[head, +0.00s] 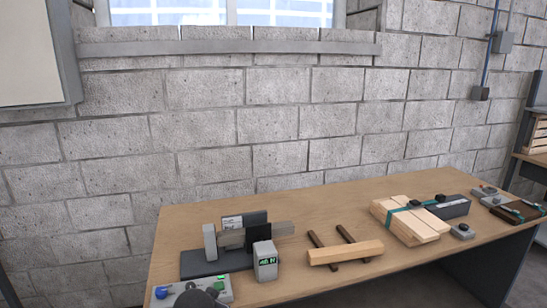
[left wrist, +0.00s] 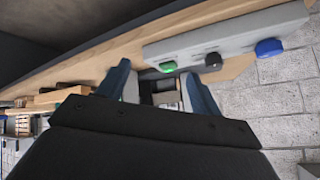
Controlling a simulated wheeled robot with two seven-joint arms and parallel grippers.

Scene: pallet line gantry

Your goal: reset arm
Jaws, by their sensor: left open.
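My left gripper (left wrist: 160,88) shows in the left wrist view with its two blue-grey fingers apart and no object clearly held between them. A grey control box (left wrist: 225,38) with a green button (left wrist: 168,66), a black knob (left wrist: 213,60) and a blue button (left wrist: 269,47) lies close beyond the fingers, apart from them as far as I can tell. In the head view the box (head: 222,290) is at the table's front left corner, partly hidden by a dark rounded part, probably mine. My right gripper is in neither view.
On the wooden table (head: 300,205) stand a dark fixture (head: 205,262) clamping a bar, a grey unit with a green display (head: 265,262), a wood block (head: 345,253) on dark strips, and strapped boards (head: 405,220). The table's back middle is clear. A block wall (head: 200,130) stands behind.

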